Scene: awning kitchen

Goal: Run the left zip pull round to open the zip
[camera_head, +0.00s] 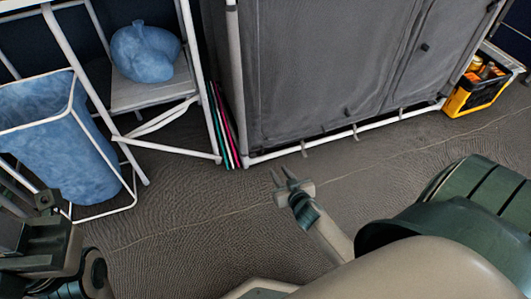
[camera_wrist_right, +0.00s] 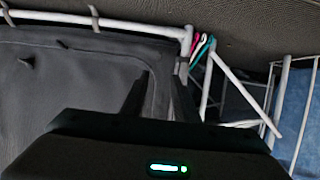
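The grey fabric cupboard (camera_head: 320,65) stands at the top centre with its front closed. A small dark tab, which looks like a zip pull (camera_head: 348,113), sits low on the front. A second dark tab (camera_head: 424,47) sits higher and further right. Two dark tabs also show in the right wrist view, one at left (camera_wrist_right: 27,64) and a smaller one (camera_wrist_right: 62,44). My right gripper (camera_head: 284,177) is open and empty, in front of the cupboard's lower left part and apart from both tabs. My left gripper (camera_head: 30,200) is at the left edge, partly cut off; its opening is unclear.
A blue laundry bag (camera_head: 60,140) in a white frame stands at left. A blue bundle (camera_head: 145,52) rests on a grey shelf (camera_head: 150,95). Thin coloured folded items (camera_head: 222,125) stand beside the cupboard. A yellow-black crate (camera_head: 475,92) stands at right. The carpet (camera_head: 200,220) before the cupboard is clear.

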